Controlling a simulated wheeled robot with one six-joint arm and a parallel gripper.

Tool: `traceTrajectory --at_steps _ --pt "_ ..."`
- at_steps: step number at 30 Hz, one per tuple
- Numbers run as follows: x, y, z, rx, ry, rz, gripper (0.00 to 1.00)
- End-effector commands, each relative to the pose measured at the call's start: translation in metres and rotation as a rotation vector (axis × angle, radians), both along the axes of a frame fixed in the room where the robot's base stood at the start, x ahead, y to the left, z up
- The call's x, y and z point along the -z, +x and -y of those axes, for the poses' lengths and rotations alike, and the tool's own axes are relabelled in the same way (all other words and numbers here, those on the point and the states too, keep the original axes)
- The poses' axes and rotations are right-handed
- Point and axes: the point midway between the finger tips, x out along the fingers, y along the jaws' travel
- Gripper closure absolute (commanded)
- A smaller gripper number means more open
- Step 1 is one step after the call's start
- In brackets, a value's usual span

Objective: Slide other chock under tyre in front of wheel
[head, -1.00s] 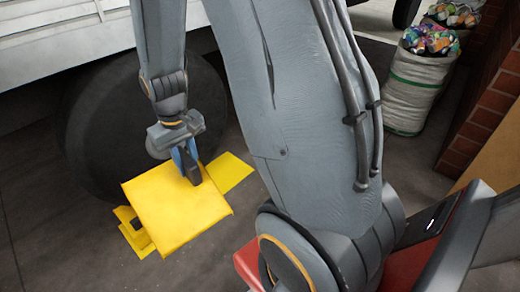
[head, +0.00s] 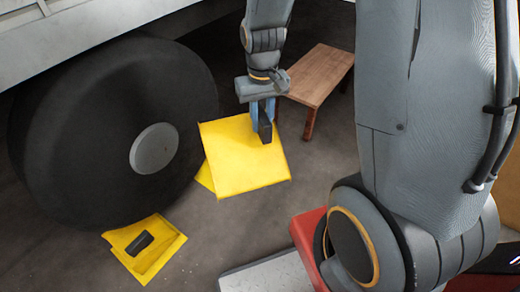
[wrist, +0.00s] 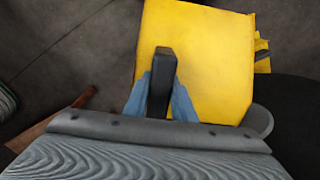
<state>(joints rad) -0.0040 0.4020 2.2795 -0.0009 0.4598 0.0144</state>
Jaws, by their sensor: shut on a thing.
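My gripper (head: 264,125) is shut on the dark handle of a yellow chock (head: 240,170), which it holds above the floor, tilted, to the right of the tyre (head: 60,150). The wrist view also shows this chock (wrist: 205,55) in front of the fingers. A second yellow chock (head: 165,252) with a black handle lies on the floor below the tyre in the picture. A small yellow patch (head: 204,178) shows behind the held chock, by the tyre's right side; most of it is hidden, and I cannot tell what it is.
The wheel's grey hub (head: 154,149) faces me, under the pale vehicle body (head: 70,30). A low wooden table (head: 320,72) stands behind my gripper to the right. The dark floor (head: 215,235) between the chocks is clear.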

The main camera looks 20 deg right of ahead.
Motion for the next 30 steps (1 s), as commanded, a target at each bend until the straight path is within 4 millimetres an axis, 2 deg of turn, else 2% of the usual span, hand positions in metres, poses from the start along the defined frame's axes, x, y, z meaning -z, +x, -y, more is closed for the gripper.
traceTrajectory --at_steps 5,11,21,30 --pt "0.029 0.020 0.001 0.071 0.000 -0.001 1.00" --pt "0.084 0.057 0.003 0.216 0.000 -0.001 1.00" --pt "0.207 0.123 0.003 0.519 0.000 -0.001 1.00" --pt "0.316 0.166 0.003 0.772 0.000 0.000 1.00"
